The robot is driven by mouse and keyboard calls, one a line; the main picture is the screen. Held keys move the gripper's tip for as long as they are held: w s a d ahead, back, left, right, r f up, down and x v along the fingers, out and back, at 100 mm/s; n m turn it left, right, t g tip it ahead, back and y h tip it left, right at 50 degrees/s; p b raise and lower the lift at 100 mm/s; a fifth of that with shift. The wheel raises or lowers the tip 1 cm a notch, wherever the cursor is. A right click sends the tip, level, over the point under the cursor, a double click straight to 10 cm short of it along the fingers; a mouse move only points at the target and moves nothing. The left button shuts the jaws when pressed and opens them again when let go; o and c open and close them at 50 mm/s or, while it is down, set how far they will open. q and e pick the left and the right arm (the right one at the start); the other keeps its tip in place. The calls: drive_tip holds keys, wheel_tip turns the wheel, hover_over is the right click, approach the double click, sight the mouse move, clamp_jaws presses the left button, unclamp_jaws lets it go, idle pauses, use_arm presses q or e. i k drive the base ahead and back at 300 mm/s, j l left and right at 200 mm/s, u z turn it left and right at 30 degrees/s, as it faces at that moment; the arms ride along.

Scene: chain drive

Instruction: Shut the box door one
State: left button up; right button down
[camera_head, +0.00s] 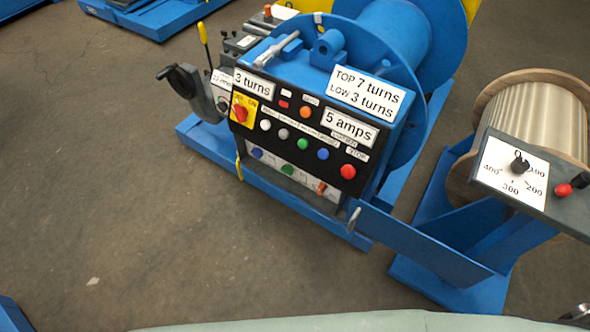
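A blue control box (320,90) stands at the upper middle, with a black panel (290,125) of coloured buttons and a red-and-yellow rotary switch on its front. A flat blue plate (420,245) sticks out to the right from the box's lower right corner, standing on edge. It looks like an opened door, but I cannot tell for certain. A small metal piece (353,215) shows at its left end. Below the buttons a pale strip (290,178) with coloured parts is visible. Neither of my grippers is in view.
A blue drum (405,40) stands behind the box, and a wooden-flanged spool (530,120) is at the right. A grey dial box (565,205) overhangs near the plate. A dark-ended lever (185,85) projects left. Floor (130,220) at left is clear.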

sight(433, 256)
drive_tip(key=z, duration=1.55)
